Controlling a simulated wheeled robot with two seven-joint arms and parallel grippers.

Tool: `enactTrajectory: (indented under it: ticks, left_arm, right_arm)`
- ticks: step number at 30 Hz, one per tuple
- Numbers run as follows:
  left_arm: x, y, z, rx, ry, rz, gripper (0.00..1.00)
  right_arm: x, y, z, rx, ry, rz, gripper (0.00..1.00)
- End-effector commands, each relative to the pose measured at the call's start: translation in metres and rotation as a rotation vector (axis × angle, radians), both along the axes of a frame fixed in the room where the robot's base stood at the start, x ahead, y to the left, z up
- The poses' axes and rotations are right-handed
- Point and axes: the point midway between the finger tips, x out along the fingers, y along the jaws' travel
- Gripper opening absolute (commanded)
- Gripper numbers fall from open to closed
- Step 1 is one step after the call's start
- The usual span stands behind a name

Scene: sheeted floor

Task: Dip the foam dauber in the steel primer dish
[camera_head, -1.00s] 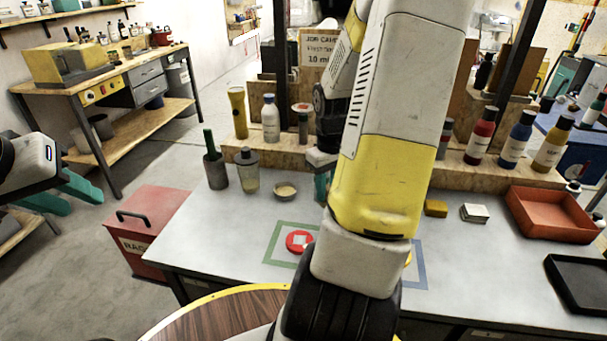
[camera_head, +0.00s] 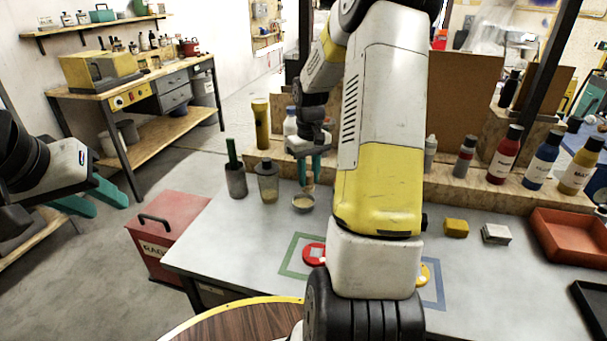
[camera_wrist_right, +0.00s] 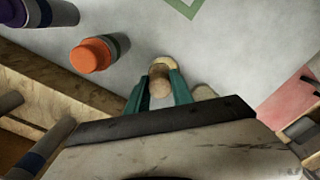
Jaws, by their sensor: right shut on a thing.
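The small round steel primer dish (camera_head: 303,204), with tan content, sits on the grey bench in the head view. My right gripper (camera_head: 309,170) is just above it, its teal fingers shut on the foam dauber (camera_head: 309,187). The dauber's lower end hangs over the dish; I cannot tell whether it touches the content. In the right wrist view the dauber (camera_wrist_right: 160,82) shows between the fingertips of my right gripper (camera_wrist_right: 159,88). My left gripper (camera_head: 95,203) is open and empty, off the bench at the far left.
A clear jar (camera_head: 268,184) and a dark cup with a green handle (camera_head: 236,180) stand left of the dish. A red disc (camera_head: 314,254) lies on the green-outlined square. A red bin (camera_head: 170,230) stands beside the bench. My right arm hides the bench's middle.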

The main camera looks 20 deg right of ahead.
Motion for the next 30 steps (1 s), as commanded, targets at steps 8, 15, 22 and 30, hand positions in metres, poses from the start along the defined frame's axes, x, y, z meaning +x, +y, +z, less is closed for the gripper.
enactTrajectory:
  ticks: [8,15,22,30]
  left_arm:
    - [0.000,0.000,0.000,0.000,0.000,0.000,0.36]
    - [0.000,0.000,0.000,0.000,-0.001,0.000,0.36]
    - [0.000,0.000,0.000,0.000,0.000,0.000,0.36]
    - [0.000,0.000,0.000,0.000,0.000,0.000,0.36]
  right_arm:
    - [0.015,0.010,-0.003,-0.003,0.002,0.001,0.00]
    - [0.014,0.010,-0.026,-0.003,0.004,0.001,0.00]
    - [0.015,0.010,-0.048,-0.003,0.003,0.001,0.00]
    - [0.015,0.010,-0.058,-0.003,0.002,0.001,0.00]
